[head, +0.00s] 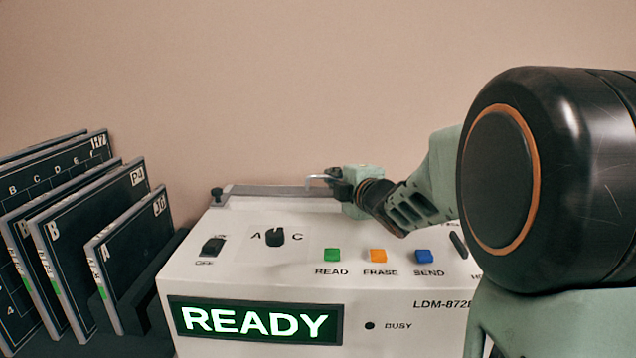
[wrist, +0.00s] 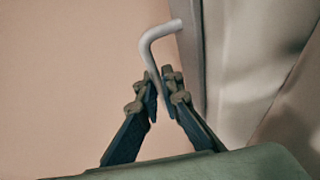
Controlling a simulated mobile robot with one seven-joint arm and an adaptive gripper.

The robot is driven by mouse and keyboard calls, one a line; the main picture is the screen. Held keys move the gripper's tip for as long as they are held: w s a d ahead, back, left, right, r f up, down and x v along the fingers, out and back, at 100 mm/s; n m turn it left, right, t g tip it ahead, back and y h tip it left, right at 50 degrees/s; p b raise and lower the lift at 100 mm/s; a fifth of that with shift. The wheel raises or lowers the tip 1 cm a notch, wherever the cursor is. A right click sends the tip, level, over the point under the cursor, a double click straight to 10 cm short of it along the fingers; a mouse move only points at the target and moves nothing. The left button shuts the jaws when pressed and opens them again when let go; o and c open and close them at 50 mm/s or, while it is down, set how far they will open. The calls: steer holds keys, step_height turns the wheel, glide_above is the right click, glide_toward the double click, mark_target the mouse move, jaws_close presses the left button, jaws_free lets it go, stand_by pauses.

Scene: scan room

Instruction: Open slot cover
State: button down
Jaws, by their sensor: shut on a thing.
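The slot cover (head: 270,190) is a long grey strip along the top back edge of the white scanner (head: 300,212). A bent metal handle (head: 316,178) shows at its right part, where my gripper (head: 338,183) is. In the wrist view, the fingers of my gripper (wrist: 163,92) are shut on the handle (wrist: 152,44), whose bent end sticks out past the fingertips. The right part of the cover is hidden behind my gripper and arm. I cannot tell whether the cover is raised.
The scanner front has a lit READY display (head: 256,321), a selector knob (head: 275,237), a power switch (head: 212,246), and green (head: 332,255), orange (head: 377,255) and blue (head: 423,256) buttons. Dark labelled plates (head: 95,230) stand in a rack at left. A plain wall is behind.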

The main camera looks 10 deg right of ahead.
steer(key=c, duration=2.4)
jaws_free()
steer(key=shift+v, duration=3.8)
steer(key=shift+a, duration=0.1)
